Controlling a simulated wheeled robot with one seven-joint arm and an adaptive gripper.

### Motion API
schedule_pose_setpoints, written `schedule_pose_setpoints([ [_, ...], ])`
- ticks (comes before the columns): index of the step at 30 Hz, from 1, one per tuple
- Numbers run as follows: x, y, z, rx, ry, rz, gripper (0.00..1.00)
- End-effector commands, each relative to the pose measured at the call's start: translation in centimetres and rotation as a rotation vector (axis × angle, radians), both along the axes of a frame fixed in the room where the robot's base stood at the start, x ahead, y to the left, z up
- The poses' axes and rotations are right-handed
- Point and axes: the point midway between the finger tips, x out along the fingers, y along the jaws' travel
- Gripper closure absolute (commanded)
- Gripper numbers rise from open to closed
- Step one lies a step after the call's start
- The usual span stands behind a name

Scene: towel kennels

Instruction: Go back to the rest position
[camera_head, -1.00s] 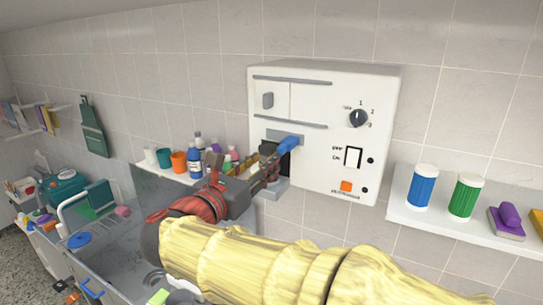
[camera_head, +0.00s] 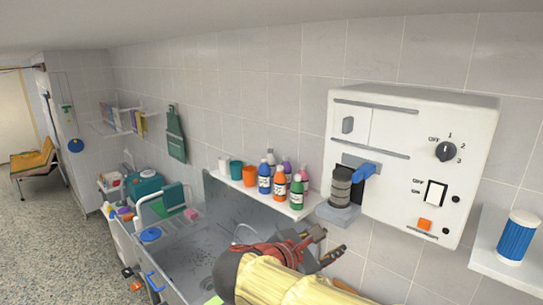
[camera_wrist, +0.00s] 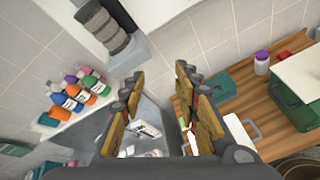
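My gripper (camera_head: 322,252) is below and left of the white wall machine (camera_head: 385,215), in front of the sink area, with part of my yellow-sleeved arm behind it. In the wrist view my gripper (camera_wrist: 158,78) has its two fingers spread wide with nothing between them. A grey ribbed cylinder (camera_head: 340,187) stands on the machine's small grey ledge (camera_head: 338,213), under the blue lever (camera_head: 364,172). The cylinder also shows in the wrist view (camera_wrist: 100,27), apart from the fingers.
Several bottles, such as an orange one (camera_head: 279,189), and cups line a wall shelf (camera_head: 300,214) left of the machine. A sink (camera_head: 185,260) is below. A blue canister (camera_head: 517,238) stands on the right shelf (camera_head: 482,262). Open floor (camera_head: 50,235) lies at far left.

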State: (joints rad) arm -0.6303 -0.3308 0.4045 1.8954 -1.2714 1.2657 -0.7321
Motion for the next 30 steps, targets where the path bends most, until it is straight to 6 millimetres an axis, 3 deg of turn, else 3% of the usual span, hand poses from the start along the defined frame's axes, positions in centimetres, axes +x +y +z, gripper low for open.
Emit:
schedule_pose_setpoints([
  [6,-7.7,-1.5,-12.2,0.594,-0.014,-0.311,0.68],
  [12,-15.3,-1.4,-21.7,1.121,-0.094,-0.736,0.68],
  [15,-18.1,-1.0,-25.3,1.349,-0.157,-0.944,0.68],
  [22,-21.8,-1.7,-30.5,1.659,-0.292,-1.205,0.68],
  [30,-22.4,-5.1,-32.0,1.721,-0.442,-1.247,0.68],
])
